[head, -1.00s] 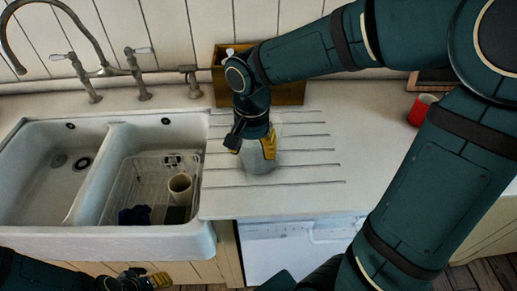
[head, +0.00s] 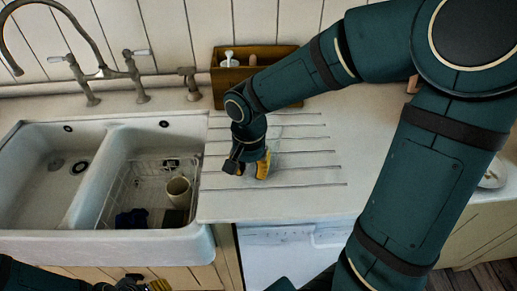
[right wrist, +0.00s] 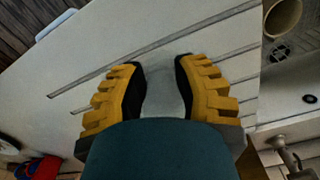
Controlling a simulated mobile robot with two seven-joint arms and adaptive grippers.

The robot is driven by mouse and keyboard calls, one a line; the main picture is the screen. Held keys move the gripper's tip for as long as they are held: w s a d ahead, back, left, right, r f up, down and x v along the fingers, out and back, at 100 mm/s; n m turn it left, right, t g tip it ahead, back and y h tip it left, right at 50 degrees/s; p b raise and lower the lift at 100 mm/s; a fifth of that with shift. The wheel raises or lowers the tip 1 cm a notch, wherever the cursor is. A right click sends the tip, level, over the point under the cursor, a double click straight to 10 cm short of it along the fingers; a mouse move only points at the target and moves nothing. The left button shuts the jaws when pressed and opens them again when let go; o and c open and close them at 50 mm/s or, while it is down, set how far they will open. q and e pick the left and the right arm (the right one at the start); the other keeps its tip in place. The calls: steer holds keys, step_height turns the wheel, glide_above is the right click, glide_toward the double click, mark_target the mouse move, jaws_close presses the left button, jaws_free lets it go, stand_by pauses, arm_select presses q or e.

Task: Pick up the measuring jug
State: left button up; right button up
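The measuring jug looks like a clear, faint vessel on the grooved drainer. It is hard to make out now: my right gripper (head: 248,168) covers much of its place in the head view. In the right wrist view my right gripper's yellow-backed fingers (right wrist: 160,85) stand apart, with a pale greyish, see-through patch between them that may be the measuring jug (right wrist: 161,98). I cannot tell whether the pads touch it. My left gripper (head: 146,285) is at the bottom left edge, below the sink front; its fingers are partly cut off.
A double white sink (head: 105,235) lies left, with a wire rack and a cream cup (head: 178,190) in its right basin. A wooden box (head: 226,88) and brass-coloured taps (head: 135,75) stand at the wall. The worktop (head: 310,205) in front of the grooves is clear.

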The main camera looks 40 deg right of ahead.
jaws_close()
